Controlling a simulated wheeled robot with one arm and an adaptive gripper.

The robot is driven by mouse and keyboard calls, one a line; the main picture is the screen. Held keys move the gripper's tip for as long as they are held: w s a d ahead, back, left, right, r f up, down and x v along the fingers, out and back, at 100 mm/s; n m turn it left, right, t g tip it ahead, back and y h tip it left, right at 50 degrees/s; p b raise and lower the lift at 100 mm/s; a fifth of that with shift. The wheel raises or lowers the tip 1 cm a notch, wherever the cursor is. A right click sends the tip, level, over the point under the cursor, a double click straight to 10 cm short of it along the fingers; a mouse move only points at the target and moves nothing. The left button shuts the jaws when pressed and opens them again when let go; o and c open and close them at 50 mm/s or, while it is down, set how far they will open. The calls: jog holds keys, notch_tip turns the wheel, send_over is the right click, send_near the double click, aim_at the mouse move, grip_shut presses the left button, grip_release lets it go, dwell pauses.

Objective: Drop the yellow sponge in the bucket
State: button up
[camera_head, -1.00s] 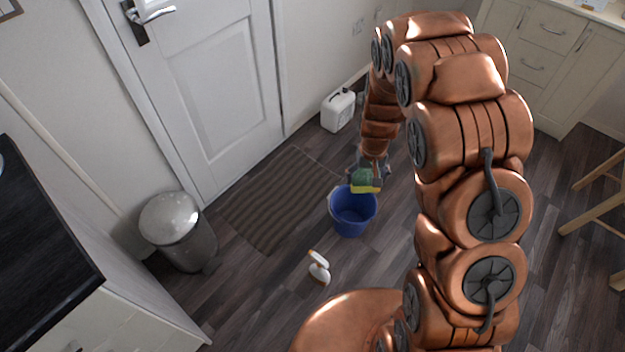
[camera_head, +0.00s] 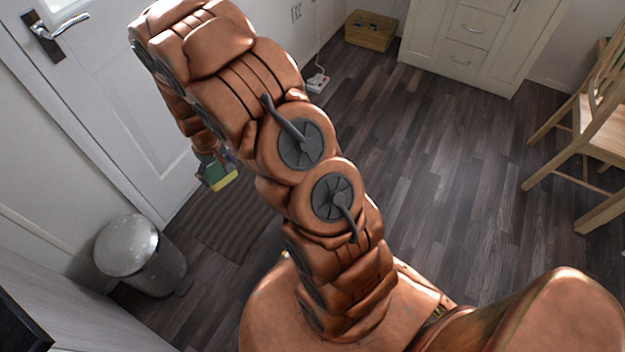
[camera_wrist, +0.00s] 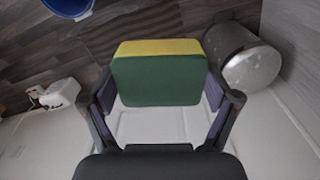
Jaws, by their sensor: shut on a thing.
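The sponge (camera_head: 224,181) is yellow with a green scouring side. My gripper (camera_head: 212,168) is shut on it and holds it in the air over the dark mat near the door. In the wrist view the sponge (camera_wrist: 157,76) sits between the two fingers of my gripper (camera_wrist: 158,90), green side facing the camera and yellow edge at the top. The blue bucket (camera_wrist: 68,8) shows partly at the top left of the wrist view, apart from the sponge. In the head view the bucket is hidden, apparently behind my arm.
A grey bin (camera_head: 138,255) with a domed lid stands left of the mat (camera_head: 228,222), by the white door (camera_head: 110,95). A wooden chair (camera_head: 590,130) stands at right. The floor between is clear.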

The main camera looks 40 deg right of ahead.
jog(key=s+d+f+n+b, duration=0.2)
jog(key=s+d+f+b, duration=0.1)
jog(key=d+f+b, duration=1.45)
jog(key=s+d+f+n+b, duration=0.1)
jog(key=s+d+f+b, duration=0.2)
jog(key=d+f+b, duration=1.5)
notch_tip(320, 180, down, 11)
jog(key=b, duration=0.4)
jog(key=shift+d, duration=0.3)
jog(key=shift+s+r, duration=0.1)
jog(key=o, duration=0.8)
jog(key=shift+c, duration=0.2)
